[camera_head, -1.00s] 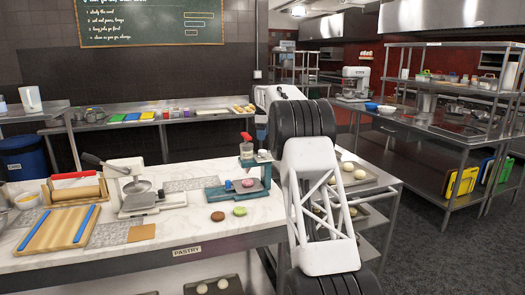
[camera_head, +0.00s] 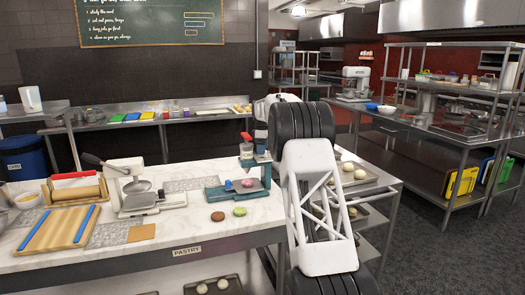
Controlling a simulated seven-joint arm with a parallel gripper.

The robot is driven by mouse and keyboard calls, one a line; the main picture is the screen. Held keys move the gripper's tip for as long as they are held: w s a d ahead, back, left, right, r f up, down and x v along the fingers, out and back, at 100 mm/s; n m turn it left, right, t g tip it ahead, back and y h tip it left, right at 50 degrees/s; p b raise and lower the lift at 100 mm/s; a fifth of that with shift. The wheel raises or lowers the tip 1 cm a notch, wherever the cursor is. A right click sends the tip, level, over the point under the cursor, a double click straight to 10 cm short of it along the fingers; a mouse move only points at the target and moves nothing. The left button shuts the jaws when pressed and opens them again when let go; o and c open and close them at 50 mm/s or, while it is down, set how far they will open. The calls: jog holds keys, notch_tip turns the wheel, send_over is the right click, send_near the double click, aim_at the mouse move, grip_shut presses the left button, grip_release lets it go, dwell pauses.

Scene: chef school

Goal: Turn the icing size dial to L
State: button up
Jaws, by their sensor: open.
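A teal icing machine (camera_head: 236,190) stands on the right part of the marble-topped pastry table, with a red-topped part (camera_head: 246,137) at its upper back. A pink round piece sits on its plate. The icing size dial and its letters are too small to make out. My arm comes in from the lower right and bends down behind its own dark joint. My gripper (camera_head: 262,150) is partly visible just right of the machine's upper part, mostly hidden by my arm. It is open; I cannot tell whether it touches the machine.
A brown cookie (camera_head: 217,216) and a green one (camera_head: 240,212) lie in front of the machine. A white press-like device (camera_head: 140,200) stands to its left, with a wooden board (camera_head: 60,230) farther left. A tray rack (camera_head: 375,190) stands close right.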

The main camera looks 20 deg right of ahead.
jog(key=shift+f, duration=0.4)
jog(key=c, duration=0.9)
